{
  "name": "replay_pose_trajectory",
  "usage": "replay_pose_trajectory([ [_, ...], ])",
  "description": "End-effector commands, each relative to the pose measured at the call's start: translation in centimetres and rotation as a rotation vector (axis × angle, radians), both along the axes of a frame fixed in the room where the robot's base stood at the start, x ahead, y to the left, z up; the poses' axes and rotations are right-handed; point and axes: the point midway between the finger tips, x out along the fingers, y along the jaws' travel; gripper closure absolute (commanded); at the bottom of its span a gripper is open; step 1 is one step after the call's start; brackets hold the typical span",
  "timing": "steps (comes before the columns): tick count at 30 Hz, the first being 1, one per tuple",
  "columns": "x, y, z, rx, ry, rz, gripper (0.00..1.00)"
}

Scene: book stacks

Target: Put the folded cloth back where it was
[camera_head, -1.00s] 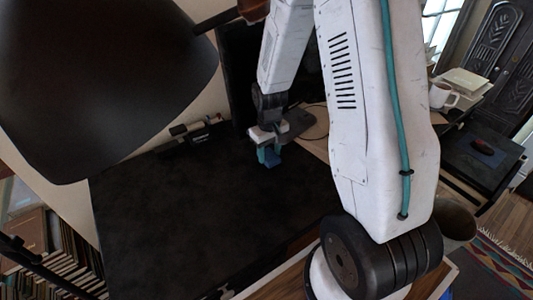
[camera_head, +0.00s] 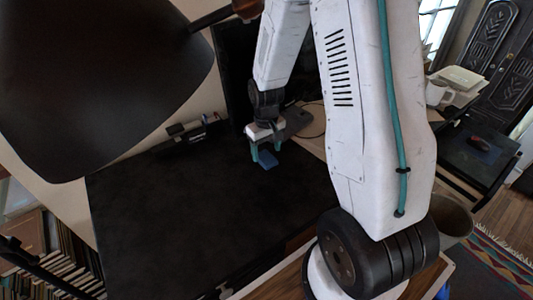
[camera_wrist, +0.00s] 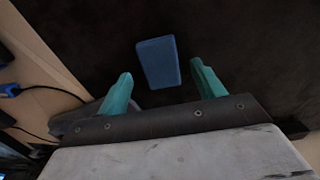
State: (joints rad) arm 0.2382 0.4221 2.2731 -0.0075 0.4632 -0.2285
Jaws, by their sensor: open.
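The folded cloth (camera_wrist: 159,62) is a small blue rectangle lying on the black desk surface (camera_head: 190,215). It also shows in the head view (camera_head: 265,164) near the desk's far right part. My gripper (camera_wrist: 165,85) has its two teal fingers spread apart. In the wrist view the cloth lies beyond and between the fingertips, touching neither. In the head view my gripper (camera_head: 267,158) is just above the cloth.
A dark lampshade (camera_head: 95,85) hangs large at the upper left. Small dark items (camera_head: 200,132) stand along the desk's back edge. Books (camera_head: 60,265) fill the lower left. The desk's middle is bare.

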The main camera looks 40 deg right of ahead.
Motion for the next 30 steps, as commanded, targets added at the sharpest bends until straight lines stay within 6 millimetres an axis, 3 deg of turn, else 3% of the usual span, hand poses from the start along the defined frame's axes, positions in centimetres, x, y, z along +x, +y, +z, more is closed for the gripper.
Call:
replay_pose_trajectory([
  [9,0.2,0.0,6.9,-0.001,-0.005,0.0,0.32],
  [20,-0.4,0.6,11.4,-0.002,-0.01,0.001,0.32],
  [25,-3.6,3.1,16.8,-0.008,-0.04,0.003,0.32],
  [30,-9.1,6.0,22.3,-0.011,-0.07,0.005,0.32],
])
